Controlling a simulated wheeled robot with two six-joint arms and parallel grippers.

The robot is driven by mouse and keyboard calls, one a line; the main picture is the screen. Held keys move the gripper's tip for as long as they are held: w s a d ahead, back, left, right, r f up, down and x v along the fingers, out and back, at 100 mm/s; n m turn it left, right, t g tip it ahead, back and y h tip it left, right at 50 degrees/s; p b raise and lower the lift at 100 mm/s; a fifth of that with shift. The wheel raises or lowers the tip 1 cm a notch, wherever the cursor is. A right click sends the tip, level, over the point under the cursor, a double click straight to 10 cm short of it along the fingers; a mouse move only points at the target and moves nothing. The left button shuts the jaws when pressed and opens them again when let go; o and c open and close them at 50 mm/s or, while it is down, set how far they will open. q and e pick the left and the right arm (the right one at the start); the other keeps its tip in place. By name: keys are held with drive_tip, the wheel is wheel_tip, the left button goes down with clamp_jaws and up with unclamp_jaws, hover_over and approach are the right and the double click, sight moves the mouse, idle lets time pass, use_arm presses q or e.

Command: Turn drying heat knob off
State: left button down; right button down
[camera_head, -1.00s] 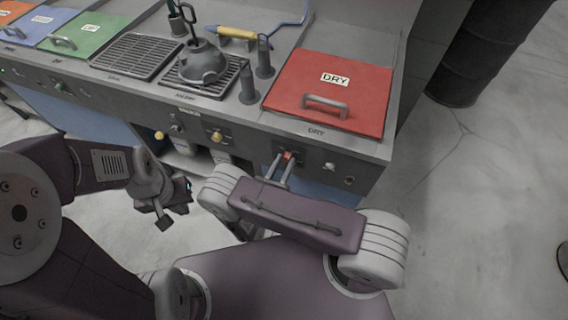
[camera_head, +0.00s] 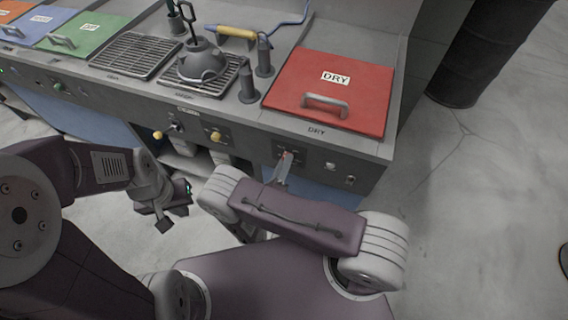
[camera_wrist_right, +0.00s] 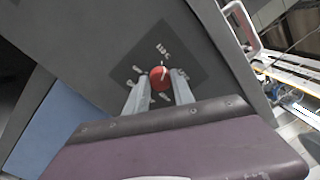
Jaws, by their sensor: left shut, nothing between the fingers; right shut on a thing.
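The drying heat knob is a red knob (camera_wrist_right: 160,78) on a dark plate on the front panel; lettering beside it in the right wrist view is too small to read surely. In the head view the red knob (camera_head: 286,154) is mostly hidden by my right gripper (camera_head: 283,160), below the red lid marked DRY (camera_head: 340,85). In the right wrist view my right gripper (camera_wrist_right: 158,84) has a finger on each side of the knob and is shut on it. My left gripper (camera_head: 172,206) is shut and empty, low at the left, apart from the panel.
Yellow knobs (camera_head: 216,136) and a small switch (camera_head: 350,180) sit along the same panel. Grates (camera_head: 135,55), a grey kettle-like vessel (camera_head: 202,62) and grey posts stand on the worktop. A dark barrel (camera_head: 465,60) stands right; the floor there is clear.

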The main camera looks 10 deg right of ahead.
drive_tip(key=n+y, duration=0.1)
drive_tip(key=n, duration=1.8)
drive_tip(key=shift+d, duration=0.1)
drive_tip(key=shift+f+n, duration=0.1)
drive_tip(key=shift+n, duration=0.3)
drive_tip(key=c, duration=1.1)
unclamp_jaws()
